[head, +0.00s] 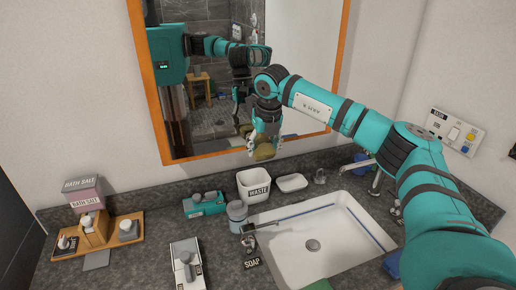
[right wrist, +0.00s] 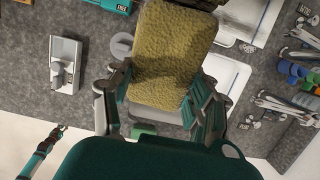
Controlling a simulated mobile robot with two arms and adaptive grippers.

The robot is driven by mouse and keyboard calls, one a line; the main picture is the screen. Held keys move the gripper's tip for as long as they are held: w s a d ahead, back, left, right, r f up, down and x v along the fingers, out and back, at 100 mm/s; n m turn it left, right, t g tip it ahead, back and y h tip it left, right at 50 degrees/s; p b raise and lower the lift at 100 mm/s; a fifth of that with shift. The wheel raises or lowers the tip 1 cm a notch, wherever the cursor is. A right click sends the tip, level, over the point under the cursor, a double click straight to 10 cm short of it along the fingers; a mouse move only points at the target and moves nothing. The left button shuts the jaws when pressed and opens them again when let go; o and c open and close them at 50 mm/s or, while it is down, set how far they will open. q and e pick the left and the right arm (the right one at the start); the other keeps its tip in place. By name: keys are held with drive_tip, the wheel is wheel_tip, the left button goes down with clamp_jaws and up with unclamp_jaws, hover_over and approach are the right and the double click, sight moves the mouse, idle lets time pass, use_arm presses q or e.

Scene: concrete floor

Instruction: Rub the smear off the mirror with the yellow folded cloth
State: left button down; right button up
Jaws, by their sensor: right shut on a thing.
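The mirror (head: 300,60) in its orange frame hangs on the wall behind the counter. My right gripper (head: 263,141) is in front of the mirror's lower part, shut on the yellow folded cloth (head: 265,152). The cloth shows as a yellow, textured pad between the fingers (right wrist: 157,100) in the right wrist view (right wrist: 172,55). In the head view it is near the glass beside its reflection; I cannot tell whether it touches. I cannot make out the smear.
Below are a white waste cup (head: 253,186), a soap dish (head: 292,183), a grey-blue jar (head: 237,213) and the sink (head: 335,225) with taps on its right. A wooden tray (head: 70,245) with boxes stands at the left. A teal item (head: 207,205) lies between.

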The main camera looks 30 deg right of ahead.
drive_tip(key=shift+s+d+p, duration=0.5)
drive_tip(key=shift+s+d, duration=0.55)
drive_tip(key=shift+d, duration=3.65)
drive_tip(key=shift+w+a+p, duration=0.1)
drive_tip(key=shift+w+a, duration=0.35)
drive_tip(key=shift+a, duration=1.45)
drive_tip(key=shift+w+a+p, duration=0.1)
drive_tip(key=shift+w+a, duration=0.3)
drive_tip(key=shift+a, duration=1.45)
drive_tip(key=shift+w+a+p, duration=0.1)
drive_tip(key=shift+w+a, duration=0.35)
drive_tip(key=shift+a, duration=1.45)
drive_tip(key=shift+s+a+f+b, duration=0.15)
drive_tip(key=shift+s+b, duration=0.15)
drive_tip(key=shift+s, duration=0.35)
drive_tip(key=s+a+b, duration=0.1)
drive_tip(key=s+b, duration=0.1)
drive_tip(key=s, duration=0.4)
drive_tip(key=shift+s+a, duration=0.2)
drive_tip(key=shift+s, duration=0.05)
